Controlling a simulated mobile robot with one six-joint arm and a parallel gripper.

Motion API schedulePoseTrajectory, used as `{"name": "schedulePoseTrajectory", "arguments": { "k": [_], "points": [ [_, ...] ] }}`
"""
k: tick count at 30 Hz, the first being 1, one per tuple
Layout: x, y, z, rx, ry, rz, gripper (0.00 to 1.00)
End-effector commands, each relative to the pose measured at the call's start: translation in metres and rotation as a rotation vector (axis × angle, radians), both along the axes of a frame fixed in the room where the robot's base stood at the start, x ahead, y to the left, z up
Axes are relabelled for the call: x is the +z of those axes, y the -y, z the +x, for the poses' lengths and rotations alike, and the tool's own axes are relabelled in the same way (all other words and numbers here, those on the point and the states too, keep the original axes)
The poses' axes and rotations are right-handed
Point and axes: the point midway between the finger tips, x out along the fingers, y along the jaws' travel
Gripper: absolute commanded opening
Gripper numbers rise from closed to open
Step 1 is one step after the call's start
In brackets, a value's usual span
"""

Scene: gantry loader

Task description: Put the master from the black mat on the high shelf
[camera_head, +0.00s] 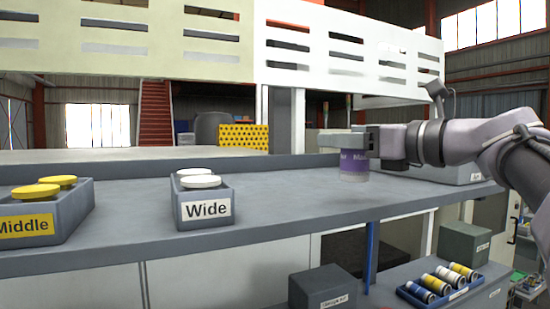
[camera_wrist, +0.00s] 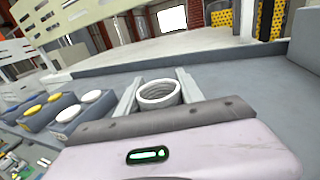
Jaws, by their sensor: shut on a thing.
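The master (camera_head: 354,166) is a short cylinder with a purple label and a paler lower end. My gripper (camera_head: 347,142) is shut on its upper part, coming from the right. The cylinder is upright over the right part of the grey high shelf (camera_head: 290,205); I cannot tell whether its bottom touches the surface. In the wrist view the master's round white-rimmed top (camera_wrist: 158,93) sits between the two fingers (camera_wrist: 157,92), with the shelf (camera_wrist: 225,75) behind. I cannot make out the black mat.
A grey bin labelled "Wide" (camera_head: 207,209) and one labelled "Middle" (camera_head: 28,226) hold lids on the shelf. A grey box (camera_head: 450,174) lies behind my gripper. Below are a blue tray (camera_head: 457,295) of several cans and grey boxes (camera_head: 322,288). The shelf between "Wide" and the master is clear.

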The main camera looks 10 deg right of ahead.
Motion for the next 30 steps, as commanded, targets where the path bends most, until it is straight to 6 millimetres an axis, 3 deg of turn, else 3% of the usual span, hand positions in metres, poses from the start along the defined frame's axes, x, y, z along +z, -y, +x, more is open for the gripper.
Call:
{"name": "schedulePoseTrajectory", "arguments": {
  "k": [5,6,11,22,23,25,30],
  "points": [
    [-0.001,-0.015,0.024,0.003,0.001,0.000,0.00],
    [-0.011,-0.015,0.026,0.000,-0.001,0.002,0.00],
    [-0.037,-0.014,0.025,-0.002,0.000,-0.001,0.00],
    [-0.042,-0.014,0.024,-0.001,0.000,-0.001,0.00],
    [-0.042,-0.014,0.025,-0.001,0.000,-0.001,0.50],
    [-0.041,-0.014,0.025,-0.001,0.000,-0.001,0.64],
    [-0.041,-0.014,0.025,-0.001,0.000,-0.001,0.66]
  ]
}}
